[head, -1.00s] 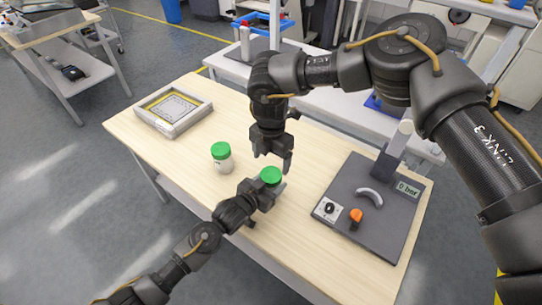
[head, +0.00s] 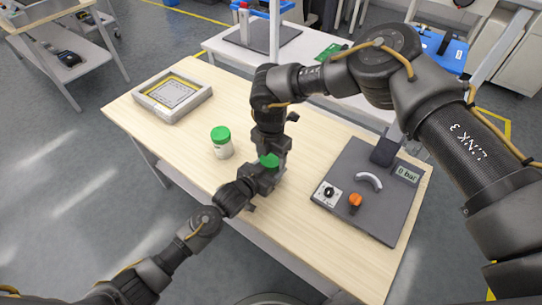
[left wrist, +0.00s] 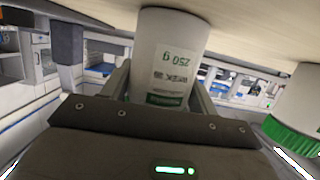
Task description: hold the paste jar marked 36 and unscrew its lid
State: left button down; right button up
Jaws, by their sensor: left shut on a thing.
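In the left wrist view, which is upside down, the held jar (left wrist: 172,45) sits between the fingers. Its label reads "250 g"; I cannot read a number 36. My right gripper (head: 271,150) points down from above, with its fingers at the green lid. Whether they are closed on the lid is not clear. A second white jar with a green lid (head: 221,143) stands upright to the left, apart from both grippers; it also shows in the left wrist view (left wrist: 303,110).
A grey framed tray (head: 172,95) lies at the table's far left. A dark plate (head: 372,190) with an orange knob, a curved handle and a "0 bar" display lies on the right. The wooden table (head: 310,235) is bare in front of the plate. A white trolley stands behind.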

jog(key=c, duration=0.5)
jog(key=n, duration=0.3)
jog(key=o, duration=1.1)
jog(key=shift+c, duration=0.2)
